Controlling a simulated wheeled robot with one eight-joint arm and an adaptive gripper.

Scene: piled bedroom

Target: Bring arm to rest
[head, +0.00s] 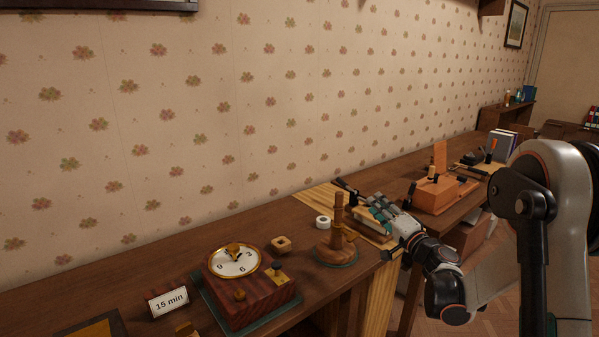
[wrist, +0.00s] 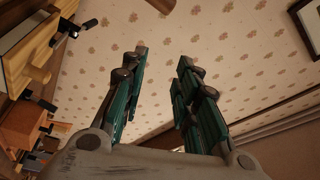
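My gripper (head: 362,204) is at the end of my arm, which reaches in from the right in the head view. It is above or beside the wooden desk's edge, near a small wooden tray with light contents. In the wrist view my gripper (wrist: 163,55) shows two teal and grey fingers spread apart with nothing between them. Behind the fingers is the flowered wall. Whether the gripper touches anything on the desk cannot be told from the head view.
The desk (head: 178,247) runs along the wall. On it are a wooden clock box (head: 250,305), a "15 min" card (head: 169,301), a wooden post on a round base (head: 337,246), a white tape roll (head: 323,222) and an orange wooden box (head: 437,196). Open floor lies right.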

